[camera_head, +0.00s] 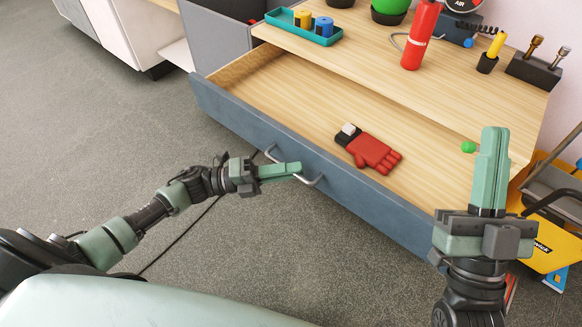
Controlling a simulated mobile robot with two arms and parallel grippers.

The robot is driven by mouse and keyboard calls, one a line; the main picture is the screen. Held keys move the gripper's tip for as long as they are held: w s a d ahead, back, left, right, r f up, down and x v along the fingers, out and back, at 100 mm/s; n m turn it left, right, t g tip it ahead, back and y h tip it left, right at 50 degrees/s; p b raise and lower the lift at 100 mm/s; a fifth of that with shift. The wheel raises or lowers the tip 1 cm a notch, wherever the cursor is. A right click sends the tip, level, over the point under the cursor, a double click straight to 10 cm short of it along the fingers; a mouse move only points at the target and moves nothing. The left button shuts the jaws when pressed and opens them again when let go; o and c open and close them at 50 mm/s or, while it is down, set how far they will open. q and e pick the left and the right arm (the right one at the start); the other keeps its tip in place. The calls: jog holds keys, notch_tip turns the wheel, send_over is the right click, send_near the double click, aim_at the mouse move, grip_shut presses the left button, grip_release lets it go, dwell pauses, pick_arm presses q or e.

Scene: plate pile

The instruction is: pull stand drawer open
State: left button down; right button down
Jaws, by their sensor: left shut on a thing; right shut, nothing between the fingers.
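The stand drawer (330,181) has a blue-grey front and a pale wooden inside, and it stands pulled out from under the wooden stand top (365,50). Its grey bar handle (313,181) is on the middle of the front. My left gripper (297,171) is at the handle, its green fingers shut on the bar. My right gripper (494,135) is shut and empty, pointing up near the drawer's right end. A red glove (374,154) with a dark cuff lies in the drawer.
A small green ball (468,147) is at the drawer's right. A teal tray (310,29), a red extinguisher-like cylinder (420,35) and a dark block with brass-coloured parts (535,69) are on the stand. A yellow cart (556,245) is at right. The grey floor (110,130) is clear at left.

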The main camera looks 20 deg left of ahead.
pick_arm(q)
jog(key=c, duration=1.5)
grip_release()
